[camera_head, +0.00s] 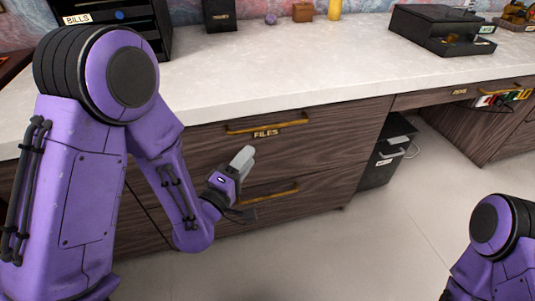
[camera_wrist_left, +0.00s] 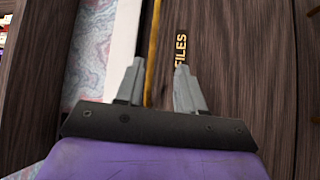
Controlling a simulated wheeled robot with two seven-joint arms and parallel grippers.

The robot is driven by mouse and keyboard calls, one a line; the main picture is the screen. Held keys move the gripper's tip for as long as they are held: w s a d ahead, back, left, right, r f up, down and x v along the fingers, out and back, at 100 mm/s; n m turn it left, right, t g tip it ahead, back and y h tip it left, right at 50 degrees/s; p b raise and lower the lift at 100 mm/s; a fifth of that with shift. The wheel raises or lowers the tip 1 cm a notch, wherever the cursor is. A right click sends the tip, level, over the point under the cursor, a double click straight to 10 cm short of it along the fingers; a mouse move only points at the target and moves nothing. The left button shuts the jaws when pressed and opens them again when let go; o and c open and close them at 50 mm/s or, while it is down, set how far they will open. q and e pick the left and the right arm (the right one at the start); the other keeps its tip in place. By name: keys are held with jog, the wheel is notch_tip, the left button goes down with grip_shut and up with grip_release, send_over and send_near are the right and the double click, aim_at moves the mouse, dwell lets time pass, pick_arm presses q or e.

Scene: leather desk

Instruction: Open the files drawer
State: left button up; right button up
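The files drawer (camera_head: 325,140) is the upper dark wood drawer under the pale countertop, and it looks closed. Its long brass handle (camera_head: 267,123) sits above a gold FILES label (camera_head: 266,134). My left gripper (camera_head: 246,156) is in front of the drawer, below the handle and label in the head view. In the left wrist view, the two grey fingers (camera_wrist_left: 159,66) are apart with nothing held. The handle (camera_wrist_left: 153,45) runs ahead between the finger lines, and the label (camera_wrist_left: 181,50) is beyond the right fingertip. Contact with the handle is not seen. My right gripper is out of frame.
Another drawer with a brass handle (camera_head: 268,194) is below. A black bin (camera_head: 385,158) stands on the floor right of the cabinet. The countertop (camera_head: 300,70) holds a black BILLS organiser (camera_head: 120,18) and a black tray (camera_head: 440,30). The floor in front is clear.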

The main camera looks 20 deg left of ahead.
aim_at(267, 131)
pick_arm(q)
jog(key=x, duration=0.3)
jog(key=p+x, duration=0.1)
jog(key=x, duration=0.3)
jog(key=r+x, duration=0.1)
jog(key=x, duration=0.2)
jog(key=shift+w+d+r, duration=0.1)
jog(key=shift+d+r, duration=0.05)
grip_shut()
